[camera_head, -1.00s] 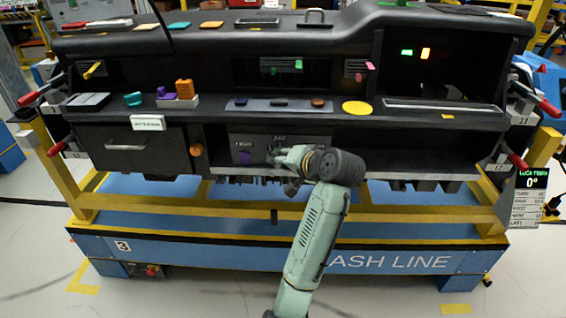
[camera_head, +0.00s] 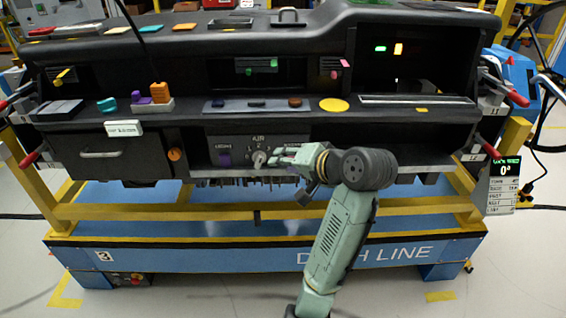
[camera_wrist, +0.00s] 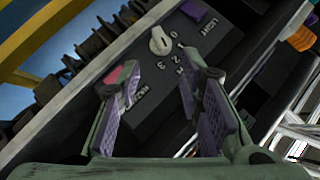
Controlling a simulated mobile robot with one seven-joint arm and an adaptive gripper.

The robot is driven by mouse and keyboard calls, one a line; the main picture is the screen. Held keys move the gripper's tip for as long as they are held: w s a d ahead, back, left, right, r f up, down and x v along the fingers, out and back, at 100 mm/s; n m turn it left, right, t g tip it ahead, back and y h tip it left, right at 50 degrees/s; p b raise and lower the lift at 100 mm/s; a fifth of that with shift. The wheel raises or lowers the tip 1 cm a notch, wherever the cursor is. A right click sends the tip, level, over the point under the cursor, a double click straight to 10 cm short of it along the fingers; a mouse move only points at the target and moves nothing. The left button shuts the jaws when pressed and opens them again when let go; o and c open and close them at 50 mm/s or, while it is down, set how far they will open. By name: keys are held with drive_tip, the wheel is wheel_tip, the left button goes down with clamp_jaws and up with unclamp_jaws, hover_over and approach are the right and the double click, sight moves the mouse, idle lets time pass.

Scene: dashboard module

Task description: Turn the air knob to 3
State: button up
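The air knob (camera_head: 259,158) is a pale round knob on the dark centre panel, under the label AIR. In the wrist view the knob (camera_wrist: 160,41) is whitish, with numbers from 0 to 3 around one side. Its exact pointing is too small to tell. My gripper (camera_wrist: 152,84) has its two purple-padded fingers apart with nothing between them. The knob lies beyond the fingertips, apart from them in the wrist view. In the head view my gripper (camera_head: 280,155) is just right of the knob; any contact cannot be told there.
A purple knob (camera_head: 224,158) sits left of the air knob. A pinkish-red control (camera_wrist: 114,76) is partly behind my left finger. A ledge with several small items runs above the panel. The yellow frame (camera_head: 230,213) lies below.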

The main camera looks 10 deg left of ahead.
idle(0.3)
drive_tip(key=t+h+b, duration=0.4)
drive_tip(key=t+b, duration=0.3)
drive_tip(key=t, duration=0.3)
approach(260, 163)
drive_tip(key=x, duration=0.9)
drive_tip(key=shift+w+a+p, duration=0.1)
drive_tip(key=shift+w+p, duration=0.05)
drive_tip(key=shift+p, duration=0.25)
drive_tip(key=shift+c, duration=0.5)
clamp_jaws()
